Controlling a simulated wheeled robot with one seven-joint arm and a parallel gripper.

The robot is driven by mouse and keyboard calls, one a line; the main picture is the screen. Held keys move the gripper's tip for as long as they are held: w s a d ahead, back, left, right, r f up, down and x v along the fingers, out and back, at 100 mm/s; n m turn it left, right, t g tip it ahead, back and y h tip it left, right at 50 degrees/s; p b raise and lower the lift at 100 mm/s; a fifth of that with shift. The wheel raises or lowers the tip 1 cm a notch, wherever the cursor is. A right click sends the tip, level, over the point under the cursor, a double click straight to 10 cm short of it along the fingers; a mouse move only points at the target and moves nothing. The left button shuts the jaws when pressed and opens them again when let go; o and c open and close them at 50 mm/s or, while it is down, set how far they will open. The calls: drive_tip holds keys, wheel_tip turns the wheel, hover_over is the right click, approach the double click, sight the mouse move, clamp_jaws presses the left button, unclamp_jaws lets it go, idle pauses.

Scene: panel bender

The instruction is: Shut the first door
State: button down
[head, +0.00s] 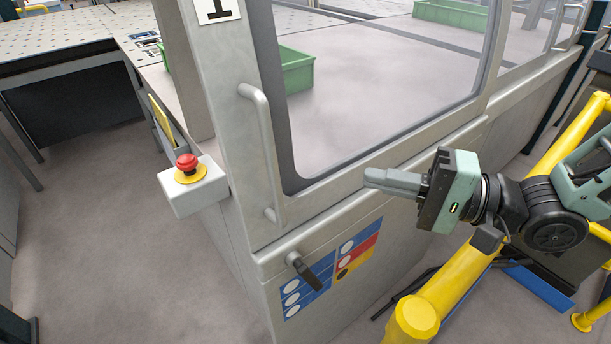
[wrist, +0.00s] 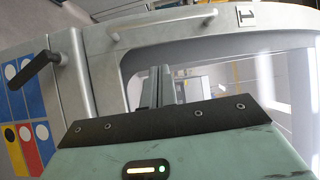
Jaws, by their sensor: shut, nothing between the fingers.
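The first door (head: 300,205) is a grey framed panel with a large window, marked with a "1" sign (head: 217,8) at its top left. A vertical grey bar handle (head: 266,150) is on its left side. It also shows in the wrist view (wrist: 130,23). My gripper (head: 367,180) is shut and empty, to the right of the handle and apart from it, in front of the door's lower window frame. In the wrist view my fingers (wrist: 158,85) point toward the window. I cannot tell whether the door is fully closed.
A red emergency button (head: 186,163) on a grey box juts out left of the door. A black lever (head: 305,270) sits below the door beside a coloured sign (head: 352,262). Yellow rails (head: 450,290) stand at the lower right. Green crates (head: 296,70) are behind the window.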

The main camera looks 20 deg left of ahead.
drive_tip(key=s+a+p, duration=0.2)
drive_tip(key=a, duration=0.8)
drive_tip(key=shift+s+a+f, duration=0.15)
drive_tip(key=shift+s+a, duration=0.05)
drive_tip(key=shift+a, duration=0.1)
